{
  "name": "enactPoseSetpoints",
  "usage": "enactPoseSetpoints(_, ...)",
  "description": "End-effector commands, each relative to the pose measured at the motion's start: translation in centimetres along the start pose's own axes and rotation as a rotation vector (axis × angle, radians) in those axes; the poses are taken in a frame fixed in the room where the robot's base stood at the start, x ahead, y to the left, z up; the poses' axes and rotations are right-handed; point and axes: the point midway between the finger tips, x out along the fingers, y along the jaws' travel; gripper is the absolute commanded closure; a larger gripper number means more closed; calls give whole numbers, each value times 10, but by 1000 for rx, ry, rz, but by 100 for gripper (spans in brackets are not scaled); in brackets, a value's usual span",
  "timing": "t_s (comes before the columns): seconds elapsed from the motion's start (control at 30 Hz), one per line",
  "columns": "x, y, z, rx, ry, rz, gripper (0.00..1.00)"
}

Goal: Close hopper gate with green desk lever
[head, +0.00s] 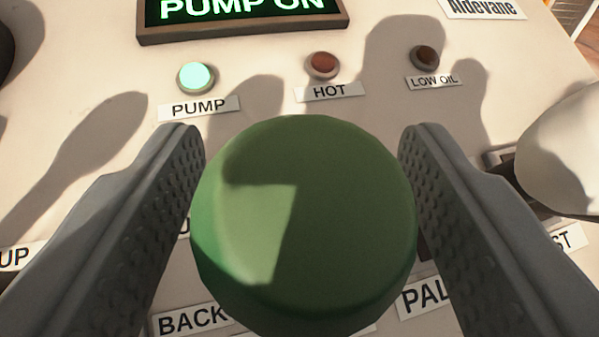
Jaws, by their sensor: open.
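A large round green knob (300,225), the top of a lever, fills the middle of the head view. My gripper (301,140) is open, with one ridged finger on each side of the knob. The left finger's pad looks very near the knob's left side; a small gap shows on the right. I cannot tell whether either finger touches it. The lever's shaft and slot are hidden under the knob. The hopper gate is not in view.
A pale desk panel carries a lit PUMP lamp (196,77) and dark HOT (322,66) and LOW OIL (424,58) lamps. A PUMP ON sign (243,12) glows at the top. A white knob (565,150) stands close at right. Labels lie partly hidden below.

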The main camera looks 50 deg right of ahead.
Motion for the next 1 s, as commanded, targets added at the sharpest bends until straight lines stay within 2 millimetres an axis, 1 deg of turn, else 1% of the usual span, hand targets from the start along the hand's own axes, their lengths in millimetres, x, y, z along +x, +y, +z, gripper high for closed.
enactPoseSetpoints(0.17,-26,0,-1,0,1,0,41)
enactPoseSetpoints(0.8,-136,0,0,0,1,-1,41)
enactPoseSetpoints(1.0,-158,0,0,0,1,-1,41)
